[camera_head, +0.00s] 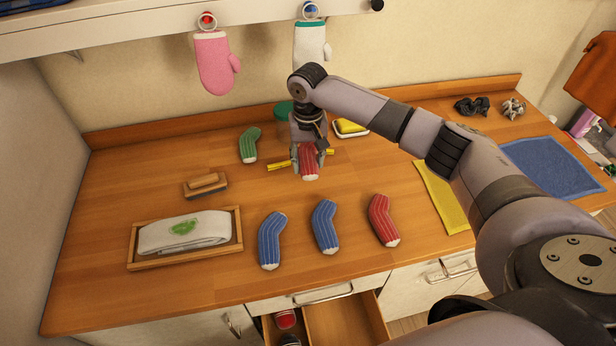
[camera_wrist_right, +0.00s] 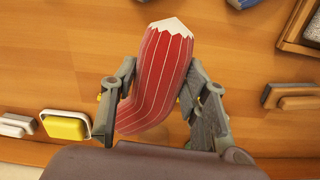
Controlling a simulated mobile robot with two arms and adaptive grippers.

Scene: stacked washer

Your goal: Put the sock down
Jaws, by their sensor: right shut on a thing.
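A red striped sock (camera_head: 309,163) with a white tip is held in my right gripper (camera_head: 308,158) over the back middle of the wooden counter. In the right wrist view the red sock (camera_wrist_right: 158,75) lies between the two fingers of the right gripper (camera_wrist_right: 160,92), which are shut on it. I cannot tell whether the sock touches the counter. Another red sock (camera_head: 383,220) and two blue striped socks, one in the middle (camera_head: 324,226) and one to the left (camera_head: 271,240), lie near the front. A green sock (camera_head: 249,145) lies behind, left of the gripper. My left gripper is not in view.
A brush (camera_head: 205,185) and a wooden tray (camera_head: 237,236) with a folded towel are on the left. A yellow sponge (camera_head: 350,126) is behind the gripper. Yellow (camera_head: 440,195) and blue (camera_head: 552,167) cloths lie right. An open drawer (camera_head: 345,320) juts out at the front.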

